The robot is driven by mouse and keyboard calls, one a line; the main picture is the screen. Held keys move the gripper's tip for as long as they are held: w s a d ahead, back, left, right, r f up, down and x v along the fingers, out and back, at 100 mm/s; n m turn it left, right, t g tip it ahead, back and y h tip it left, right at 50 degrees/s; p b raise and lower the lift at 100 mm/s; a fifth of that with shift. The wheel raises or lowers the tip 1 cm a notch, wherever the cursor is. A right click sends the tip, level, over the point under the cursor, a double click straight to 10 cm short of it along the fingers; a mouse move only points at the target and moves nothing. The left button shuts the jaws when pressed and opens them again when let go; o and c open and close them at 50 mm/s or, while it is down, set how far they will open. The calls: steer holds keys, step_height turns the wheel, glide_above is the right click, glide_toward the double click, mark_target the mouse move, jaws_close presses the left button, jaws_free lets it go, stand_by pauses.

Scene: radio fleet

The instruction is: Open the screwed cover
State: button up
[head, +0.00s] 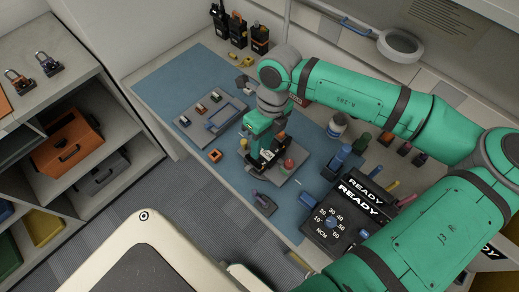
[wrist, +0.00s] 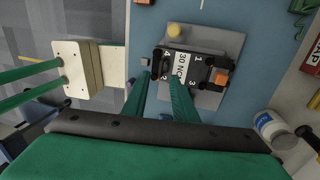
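A black radio (wrist: 203,72) lies on a grey plate (wrist: 213,42) in the wrist view. Its face has a white "30 NC" label, and the digits 1, 2, 3 and 4 stand near its corners. An orange part (wrist: 222,77) sits at its right end. I cannot make out the screws. My gripper (wrist: 162,82) is open, its two green fingers apart at the left end of the radio near the digits 4 and 2. The right finger covers part of the radio's edge. In the head view my gripper (head: 262,158) is low over the plate and hides much of the radio.
A black READY torque box (head: 335,228) stands to the right on the blue mat (head: 165,85). A parts tray (head: 210,117) lies to the left. Several radios (head: 240,35) stand at the back. A white jar (head: 336,127) is behind. A pale block (wrist: 85,65) is left in the wrist view.

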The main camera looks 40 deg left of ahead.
steer(key=shift+s+a+f, duration=0.1)
steer(key=shift+s+f, duration=0.05)
steer(key=shift+f, duration=0.55)
steer(key=shift+s+a+f, duration=0.1)
steer(key=shift+f, duration=0.6)
jaws_close()
steer(key=shift+w+d, duration=0.2)
steer(key=shift+s+a, duration=0.1)
steer(key=shift+s, duration=0.1)
